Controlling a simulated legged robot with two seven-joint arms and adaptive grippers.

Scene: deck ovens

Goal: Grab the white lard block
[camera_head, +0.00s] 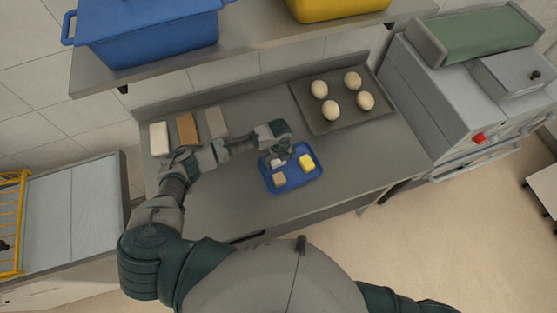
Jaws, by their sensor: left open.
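A small white block (279,164) sits in the upper left part of a blue tray (292,185) on the grey counter. It is partly hidden by my left gripper (277,156). That gripper is open and points down right over the white block; I cannot tell whether it touches it. A yellow block (307,163) and a tan block (279,178) are in the same tray. A larger white block (159,139) stands at the counter's left end. Only part of my right arm shows at the bottom edge; its gripper is out of view.
A brown block (187,130) and a grey block (216,122) stand behind my left arm. A dark baking tray (331,124) holds several dough balls. A shelf above carries a blue bin (155,35) and a yellow bin (335,8). The counter's right front is clear.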

